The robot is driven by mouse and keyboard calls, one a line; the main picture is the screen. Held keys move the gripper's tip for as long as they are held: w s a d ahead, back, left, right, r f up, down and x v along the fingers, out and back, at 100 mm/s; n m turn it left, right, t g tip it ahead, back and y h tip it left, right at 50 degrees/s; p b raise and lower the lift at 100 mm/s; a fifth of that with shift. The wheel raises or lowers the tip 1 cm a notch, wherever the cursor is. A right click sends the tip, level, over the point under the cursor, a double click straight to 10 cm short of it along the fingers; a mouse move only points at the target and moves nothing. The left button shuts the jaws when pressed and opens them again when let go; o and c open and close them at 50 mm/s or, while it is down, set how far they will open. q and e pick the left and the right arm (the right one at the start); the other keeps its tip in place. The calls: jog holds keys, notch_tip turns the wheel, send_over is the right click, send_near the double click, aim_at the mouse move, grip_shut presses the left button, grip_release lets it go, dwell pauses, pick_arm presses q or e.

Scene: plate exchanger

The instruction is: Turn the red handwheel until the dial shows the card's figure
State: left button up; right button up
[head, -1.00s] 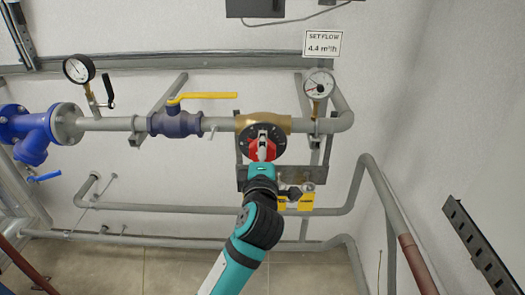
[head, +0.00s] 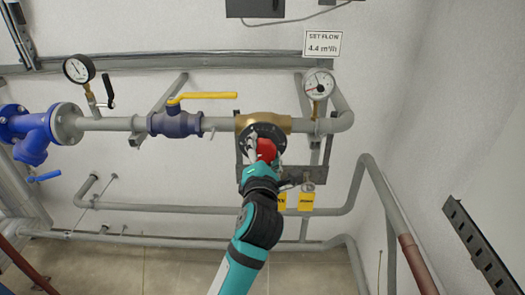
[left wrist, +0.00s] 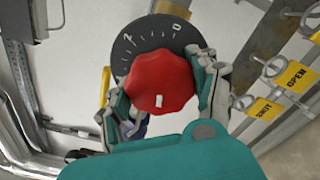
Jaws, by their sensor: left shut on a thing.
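The red handwheel (head: 267,149) sits on the brass valve (head: 272,122) in the pipe, in front of a black scale disc (left wrist: 138,44). In the left wrist view, the handwheel (left wrist: 165,76) fills the space between my fingers, with a small white mark on its face. My left gripper (head: 258,153) is shut on it, one finger on each side (left wrist: 160,80). The round dial (head: 319,84) stands on the pipe to the right; its needle is too small to read exactly. The card (head: 322,43) above it reads SET FLOW 4.4 m³/h. My right gripper is not in view.
A yellow lever (head: 203,96) on a blue valve and another gauge (head: 78,69) are left of the handwheel. Small grey handwheels with yellow tags (head: 306,201) sit just below right, close to my gripper. Pipes run along the wall below.

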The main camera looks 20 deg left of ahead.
pick_arm(q)
jog(key=shift+f, duration=0.1)
dwell(0.3)
jog(key=o, duration=1.2)
jog(key=shift+c, duration=0.2)
jog(key=v, duration=1.2)
